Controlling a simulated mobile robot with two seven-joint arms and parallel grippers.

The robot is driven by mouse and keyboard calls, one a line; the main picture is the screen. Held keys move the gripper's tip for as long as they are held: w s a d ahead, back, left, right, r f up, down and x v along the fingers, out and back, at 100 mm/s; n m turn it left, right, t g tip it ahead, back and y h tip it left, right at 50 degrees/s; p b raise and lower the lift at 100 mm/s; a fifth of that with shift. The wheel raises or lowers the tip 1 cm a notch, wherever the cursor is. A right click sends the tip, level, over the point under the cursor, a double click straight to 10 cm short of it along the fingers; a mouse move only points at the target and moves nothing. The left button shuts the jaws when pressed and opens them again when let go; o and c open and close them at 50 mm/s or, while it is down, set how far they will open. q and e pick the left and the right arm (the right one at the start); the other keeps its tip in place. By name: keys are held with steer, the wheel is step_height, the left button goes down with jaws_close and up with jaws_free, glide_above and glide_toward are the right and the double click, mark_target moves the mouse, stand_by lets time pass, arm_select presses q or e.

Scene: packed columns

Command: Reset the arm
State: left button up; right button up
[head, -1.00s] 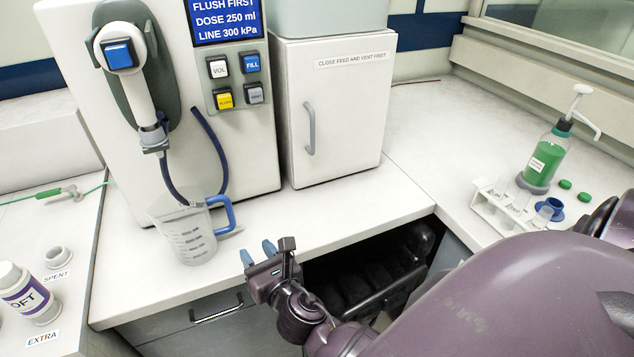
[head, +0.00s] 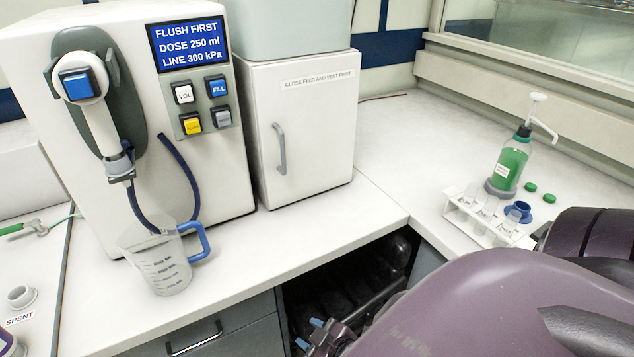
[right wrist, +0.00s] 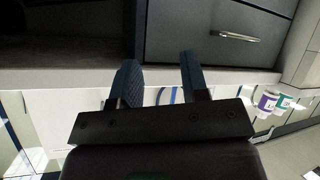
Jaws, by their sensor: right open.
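My right gripper (head: 312,337) is low at the bottom of the head view, in front of the dark opening under the counter, partly hidden by my own arm. In the right wrist view its two blue fingers (right wrist: 158,85) are apart with nothing between them. The jug (head: 163,258) with a blue handle stands upright on the counter, up and to the left of the gripper and apart from it. My left gripper is not in view.
The dispenser (head: 226,150) with its hose and buttons stands behind the jug, beside a white cabinet (head: 310,125). A tube rack (head: 478,222) and a green pump bottle (head: 508,165) stand on the right counter. A drawer handle (head: 194,340) projects below the counter's front edge.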

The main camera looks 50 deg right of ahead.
steer(key=shift+s+d+f+m, duration=0.2)
steer(key=shift+s+m, duration=0.4)
steer(key=shift+m, duration=0.6)
